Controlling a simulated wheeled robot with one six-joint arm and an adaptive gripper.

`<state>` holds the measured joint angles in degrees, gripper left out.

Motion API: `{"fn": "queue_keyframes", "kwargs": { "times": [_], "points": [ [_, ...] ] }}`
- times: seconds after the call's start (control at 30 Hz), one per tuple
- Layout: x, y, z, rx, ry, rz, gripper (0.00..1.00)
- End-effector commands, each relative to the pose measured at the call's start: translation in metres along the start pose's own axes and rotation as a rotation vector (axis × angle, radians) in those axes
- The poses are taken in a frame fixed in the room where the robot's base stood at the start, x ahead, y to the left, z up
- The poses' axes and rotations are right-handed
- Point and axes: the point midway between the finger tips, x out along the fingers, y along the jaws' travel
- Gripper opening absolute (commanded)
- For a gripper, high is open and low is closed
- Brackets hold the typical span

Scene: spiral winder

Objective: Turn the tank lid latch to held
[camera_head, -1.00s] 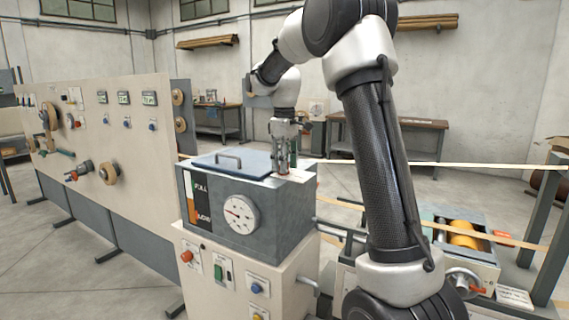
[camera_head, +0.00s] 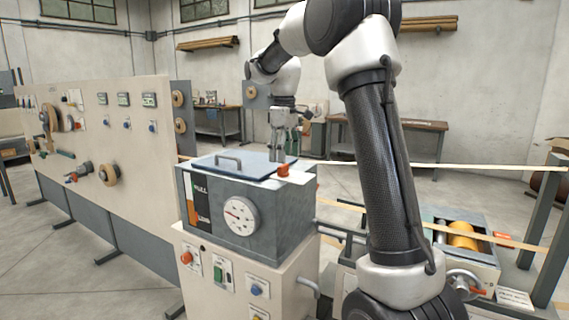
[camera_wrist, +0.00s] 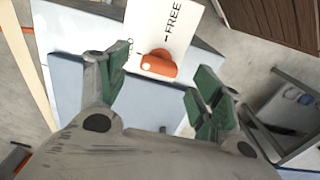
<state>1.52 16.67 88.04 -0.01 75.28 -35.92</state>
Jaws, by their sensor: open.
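The tank (camera_head: 255,222) is a grey box with a dial gauge on its front and a blue lid (camera_head: 225,163) with a handle. The orange latch (camera_head: 283,171) sits on the tank top at the lid's right edge. In the wrist view the latch (camera_wrist: 158,65) lies on a white label plate (camera_wrist: 170,20) with the word FREE and a second word, mostly hidden by a finger. I cannot tell for sure which mark the latch points to. My gripper (camera_head: 282,156) is open and empty just above the latch. Its green-padded fingers (camera_wrist: 160,82) stand apart on either side, not touching it.
A tan machine panel (camera_head: 110,140) with spools and knobs stands left. A pale strip (camera_head: 430,165) runs behind the tank to the right. A roller unit (camera_head: 462,240) and handwheel are at right. Benches stand behind.

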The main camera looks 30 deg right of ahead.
Motion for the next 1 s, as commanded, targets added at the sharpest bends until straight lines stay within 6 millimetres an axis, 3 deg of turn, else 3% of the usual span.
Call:
{"fn": "queue_keyframes", "kwargs": {
  "times": [0.2,0.4,1.0],
  "points": [
    [-0.050,0.001,-0.001,0.000,0.003,0.002,0.66],
    [-0.078,0.000,-0.001,0.000,0.001,0.001,0.66],
    [-0.084,0.000,0.000,0.005,0.000,0.000,0.66]
  ]
}}
